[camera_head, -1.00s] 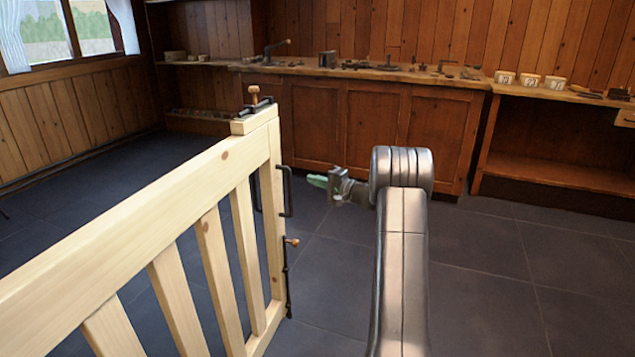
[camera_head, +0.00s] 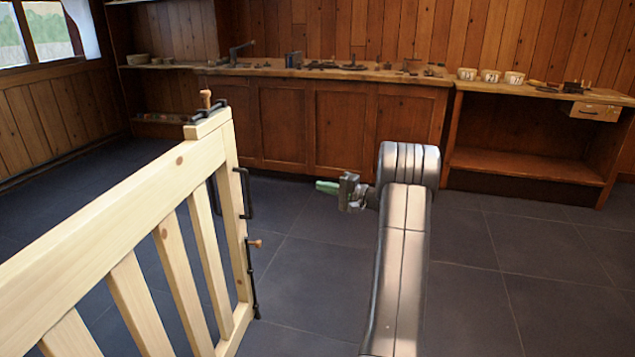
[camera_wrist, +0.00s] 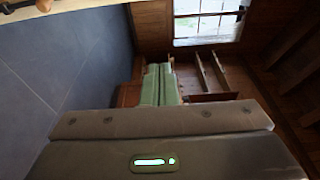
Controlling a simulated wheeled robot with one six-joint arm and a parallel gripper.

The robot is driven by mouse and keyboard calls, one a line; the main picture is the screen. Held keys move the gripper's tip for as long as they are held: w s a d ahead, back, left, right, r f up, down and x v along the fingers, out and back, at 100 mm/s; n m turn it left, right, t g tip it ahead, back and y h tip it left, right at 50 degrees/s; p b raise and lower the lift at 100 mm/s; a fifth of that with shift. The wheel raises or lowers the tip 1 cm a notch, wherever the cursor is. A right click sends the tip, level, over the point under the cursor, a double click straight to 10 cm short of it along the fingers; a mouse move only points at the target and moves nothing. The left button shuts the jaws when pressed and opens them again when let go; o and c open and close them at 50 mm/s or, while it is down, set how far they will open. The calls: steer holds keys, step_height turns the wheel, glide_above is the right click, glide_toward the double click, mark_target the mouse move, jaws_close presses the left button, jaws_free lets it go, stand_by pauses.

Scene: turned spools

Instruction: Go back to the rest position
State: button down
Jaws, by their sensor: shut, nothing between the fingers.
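My gripper (camera_head: 328,187) is at the end of my raised arm, right of the wooden gate in the head view. It points left over the dark floor and holds nothing. In the wrist view its green fingers (camera_wrist: 159,85) lie close together, shut. The pale wooden gate (camera_head: 120,215) fills the left side of the head view, with black handles and a latch on its end post. My gripper is apart from the gate.
A wooden workbench (camera_head: 340,72) with tools stands along the back wall. A lower shelf unit (camera_head: 530,160) with several small pots on top is at the right. A window (camera_head: 45,32) is at the far left. The tiled floor (camera_head: 480,270) at the right is clear.

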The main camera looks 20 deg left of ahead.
steer(key=shift+d, duration=0.2)
steer(key=shift+a, duration=0.1)
steer(key=s+a, duration=0.1)
steer(key=a, duration=1.2)
steer(key=shift+s+a+b, duration=0.2)
steer(key=shift+a+b, duration=0.1)
steer(key=shift+b, duration=0.1)
